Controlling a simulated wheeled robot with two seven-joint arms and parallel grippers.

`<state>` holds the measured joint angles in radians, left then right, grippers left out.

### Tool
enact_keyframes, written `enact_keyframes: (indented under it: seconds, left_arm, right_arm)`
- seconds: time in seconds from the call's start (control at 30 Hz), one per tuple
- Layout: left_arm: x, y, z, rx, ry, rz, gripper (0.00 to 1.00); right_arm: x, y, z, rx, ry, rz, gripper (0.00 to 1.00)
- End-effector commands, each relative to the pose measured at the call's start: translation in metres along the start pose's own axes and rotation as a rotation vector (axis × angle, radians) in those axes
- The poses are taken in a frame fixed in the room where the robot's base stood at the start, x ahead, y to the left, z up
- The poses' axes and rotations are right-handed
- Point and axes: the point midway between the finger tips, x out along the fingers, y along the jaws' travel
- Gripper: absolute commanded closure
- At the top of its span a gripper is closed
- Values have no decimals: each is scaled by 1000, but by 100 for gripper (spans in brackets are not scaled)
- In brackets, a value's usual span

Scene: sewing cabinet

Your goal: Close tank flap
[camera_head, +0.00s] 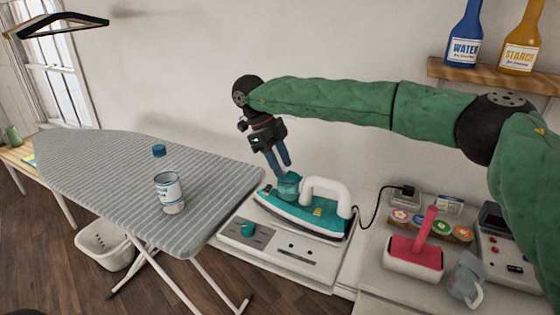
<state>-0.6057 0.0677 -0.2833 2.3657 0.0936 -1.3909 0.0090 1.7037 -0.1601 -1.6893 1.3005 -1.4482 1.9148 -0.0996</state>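The teal iron (300,215) with a white handle (328,190) sits on a white station (290,250) in the head view. A teal raised piece (289,186), which looks like the tank flap standing up, is at the iron's front, left of the handle. My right gripper (282,170) comes in from the right on a green-sleeved arm. Its two blue-grey fingers point down just above the flap, with a small gap between them and nothing visible in it. I cannot tell whether a fingertip touches the flap. My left gripper is not in view.
A striped ironing board (120,185) with a clear bottle (168,190) stands left. A teal knob (247,229) is on the station. Right of it are a black cable (373,205), a pink-handled tool (415,250) and a grey jug (466,280). Bottles stand on a wall shelf (500,76).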

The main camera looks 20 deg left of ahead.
Motion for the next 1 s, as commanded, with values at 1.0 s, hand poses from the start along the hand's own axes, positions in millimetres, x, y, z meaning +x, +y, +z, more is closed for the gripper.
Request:
enact_keyframes:
  seconds: [1.0]
  left_arm:
    - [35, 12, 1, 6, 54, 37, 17]
  right_arm:
    - [-78, -1, 0, 0, 0, 0, 61]
